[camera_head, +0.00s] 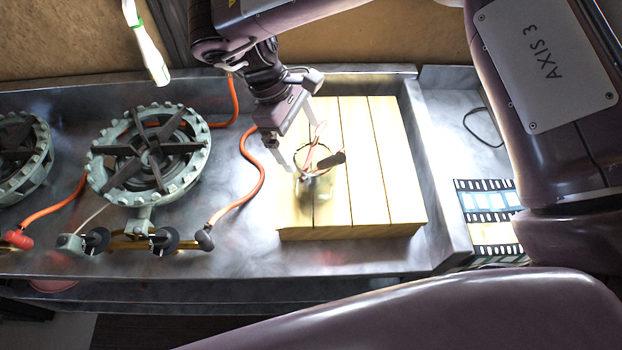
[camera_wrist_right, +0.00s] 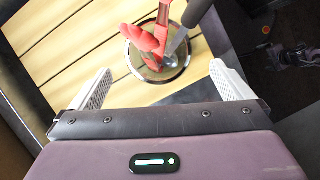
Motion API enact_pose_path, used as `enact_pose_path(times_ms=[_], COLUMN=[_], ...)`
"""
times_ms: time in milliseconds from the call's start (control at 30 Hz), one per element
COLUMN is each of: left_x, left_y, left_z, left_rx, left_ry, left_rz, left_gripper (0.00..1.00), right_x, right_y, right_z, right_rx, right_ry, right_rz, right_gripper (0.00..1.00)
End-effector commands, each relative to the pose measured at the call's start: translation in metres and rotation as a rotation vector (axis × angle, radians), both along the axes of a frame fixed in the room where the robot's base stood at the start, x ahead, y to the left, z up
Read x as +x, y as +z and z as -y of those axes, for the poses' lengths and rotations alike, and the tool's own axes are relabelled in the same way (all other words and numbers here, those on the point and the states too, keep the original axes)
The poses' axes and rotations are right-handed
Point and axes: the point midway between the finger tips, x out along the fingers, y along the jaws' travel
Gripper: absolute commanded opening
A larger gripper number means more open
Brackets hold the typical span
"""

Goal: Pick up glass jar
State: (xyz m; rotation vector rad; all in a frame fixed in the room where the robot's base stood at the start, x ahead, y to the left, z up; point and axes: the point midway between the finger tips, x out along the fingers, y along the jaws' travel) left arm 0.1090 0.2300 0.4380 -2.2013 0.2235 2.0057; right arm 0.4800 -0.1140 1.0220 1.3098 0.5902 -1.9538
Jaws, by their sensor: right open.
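The glass jar (camera_head: 312,188) stands on a pale wooden board at the centre of the head view. It holds red-handled tools and one with a dark handle, which stick out of its top. In the right wrist view the round glass jar (camera_wrist_right: 172,72) shows beyond the fingers, roughly midway between them. My right gripper (camera_head: 294,136) is open and empty, just behind and to the left of the jar in the head view. Its pale fingers are spread wide in the wrist view (camera_wrist_right: 160,88). Any contact with the jar is unclear. My left gripper is not in view.
The slatted board (camera_head: 375,170) lies on a metal counter (camera_head: 140,265) with raised edges. A gas burner (camera_head: 150,155) with orange hoses (camera_head: 258,165) stands to the left. A film-strip-like item (camera_head: 490,200) lies to the right. The board right of the jar is clear.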

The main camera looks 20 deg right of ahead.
Motion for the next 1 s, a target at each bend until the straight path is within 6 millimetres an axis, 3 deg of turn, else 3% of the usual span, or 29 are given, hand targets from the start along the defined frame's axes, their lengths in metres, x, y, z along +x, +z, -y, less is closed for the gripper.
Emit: enact_pose_path(times_ms=[267, 533, 833, 1000], left_x=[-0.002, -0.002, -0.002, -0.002], left_y=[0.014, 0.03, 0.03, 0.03], left_z=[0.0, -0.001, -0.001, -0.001], left_rx=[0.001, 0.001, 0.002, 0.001], left_ry=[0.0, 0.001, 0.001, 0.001], left_rz=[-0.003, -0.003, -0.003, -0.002], left_gripper=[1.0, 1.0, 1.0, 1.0], right_x=[-0.005, -0.007, -0.009, -0.009], right_y=[-0.026, -0.065, -0.074, -0.073], right_z=[0.007, 0.012, 0.014, 0.014], right_rx=[-0.002, 0.0, 0.001, 0.001], right_ry=[0.003, 0.004, 0.004, 0.004], right_rz=[-0.003, -0.003, -0.001, -0.001], right_gripper=[1.0, 1.0, 1.0, 0.8])
